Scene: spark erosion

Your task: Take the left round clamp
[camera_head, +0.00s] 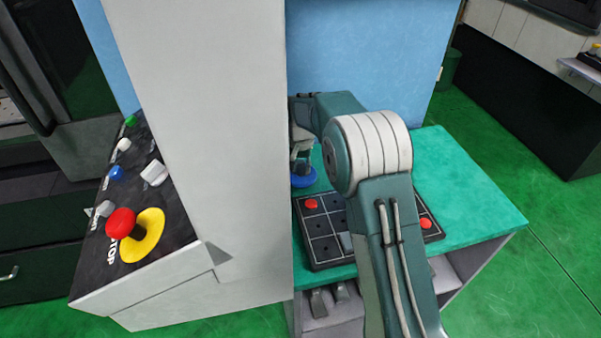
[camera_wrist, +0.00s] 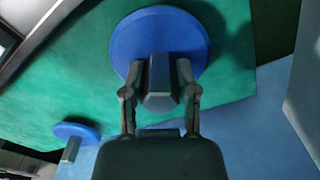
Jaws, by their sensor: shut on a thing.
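A round clamp with a blue disc and a grey block-shaped grip (camera_wrist: 160,85) is in the middle of the wrist view. My gripper (camera_wrist: 160,88) is shut on the grey grip, one finger on each side. In the head view the blue disc (camera_head: 304,178) shows just under my gripper (camera_head: 302,158), partly cut off by the pale machine panel. I cannot tell whether the disc touches the green table. A second round clamp (camera_wrist: 76,132), also blue with a grey grip, stands apart at the lower left of the wrist view. It is hidden in the head view.
A black compartment tray (camera_head: 322,252) with red-topped pieces lies on the green table (camera_head: 465,190), partly behind my arm. The pale panel (camera_head: 205,120) stands close on the left, with a control box and red stop button (camera_head: 121,222). A blue wall (camera_head: 410,60) is behind.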

